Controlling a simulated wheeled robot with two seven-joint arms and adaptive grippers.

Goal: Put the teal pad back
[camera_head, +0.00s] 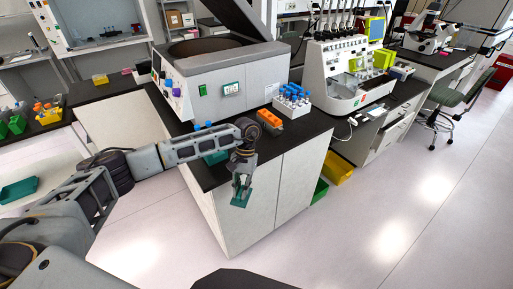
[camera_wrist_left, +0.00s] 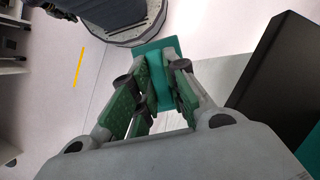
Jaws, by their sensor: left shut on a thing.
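My left gripper (camera_head: 242,192) hangs in front of the black counter's near edge, over the floor. It is shut on the teal pad (camera_wrist_left: 154,52), a flat teal piece that sticks out past the green-padded fingers in the left wrist view. In the head view the pad (camera_head: 239,200) shows only in part, low between the fingers. The grey cell processor (camera_head: 240,73) stands on the counter behind the gripper, with its lid raised. My right gripper is not in view.
The black counter (camera_head: 262,146) bears an orange rack (camera_head: 270,118), a white rack of blue-capped tubes (camera_head: 291,101) and a teal holder (camera_head: 215,157) partly behind my left arm. In the left wrist view the dark counter edge (camera_wrist_left: 277,75) is close on the right. Open floor lies in front.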

